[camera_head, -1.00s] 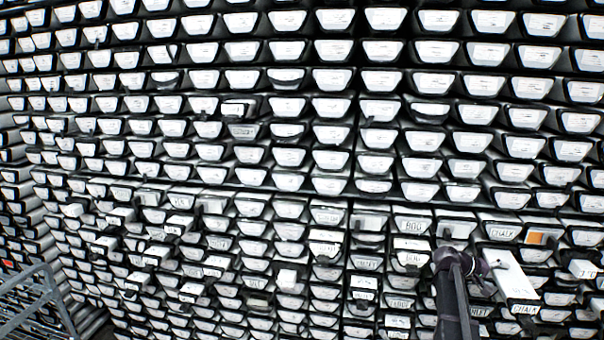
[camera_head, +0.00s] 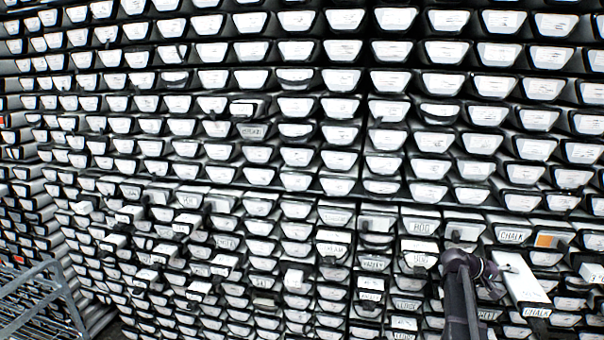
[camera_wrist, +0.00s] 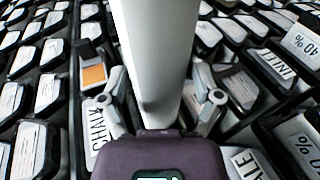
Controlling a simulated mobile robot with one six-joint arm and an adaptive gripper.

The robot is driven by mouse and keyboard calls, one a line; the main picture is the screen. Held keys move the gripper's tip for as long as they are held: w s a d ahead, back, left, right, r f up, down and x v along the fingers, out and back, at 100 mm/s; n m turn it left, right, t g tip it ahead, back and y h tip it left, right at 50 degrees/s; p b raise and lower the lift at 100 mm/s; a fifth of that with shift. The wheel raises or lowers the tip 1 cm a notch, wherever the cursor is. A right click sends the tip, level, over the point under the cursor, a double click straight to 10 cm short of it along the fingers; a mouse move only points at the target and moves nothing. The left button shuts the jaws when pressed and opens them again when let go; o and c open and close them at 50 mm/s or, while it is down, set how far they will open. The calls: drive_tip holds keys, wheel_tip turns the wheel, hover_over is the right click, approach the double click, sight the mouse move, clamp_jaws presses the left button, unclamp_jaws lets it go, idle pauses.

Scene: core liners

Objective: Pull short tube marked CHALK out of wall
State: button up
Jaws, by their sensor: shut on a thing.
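A white tube (camera_head: 518,276) sticks out of the wall at the lower right of the head view, its front label (camera_head: 536,312) reading CHALK. My gripper (camera_head: 490,272) is at its left side. In the wrist view the tube (camera_wrist: 158,40) runs up from my dark gripper body between the two grey fingers, and my gripper (camera_wrist: 160,98) is shut on it. Where the fingers touch is partly hidden behind the tube. Another CHALK label (camera_head: 514,236) sits flush in the wall just above; a CHALK label also shows left of my gripper in the wrist view (camera_wrist: 98,130).
The wall is densely packed with labelled tube ends. An orange patch (camera_head: 545,241) sits beside the upper CHALK label. Another white tube (camera_head: 592,272) juts out at the right, and several jut out at left (camera_head: 115,241). A grey metal cart (camera_head: 45,300) stands at lower left.

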sight(523, 309)
drive_tip(key=shift+s, duration=0.1)
drive_tip(key=shift+s+a, duration=0.5)
drive_tip(key=shift+s, duration=1.55)
drive_tip(key=shift+s+a, duration=0.45)
drive_tip(key=shift+s, duration=1.6)
drive_tip(key=shift+s+a, duration=0.5)
drive_tip(key=shift+s, duration=1.55)
drive_tip(key=shift+c, duration=0.2)
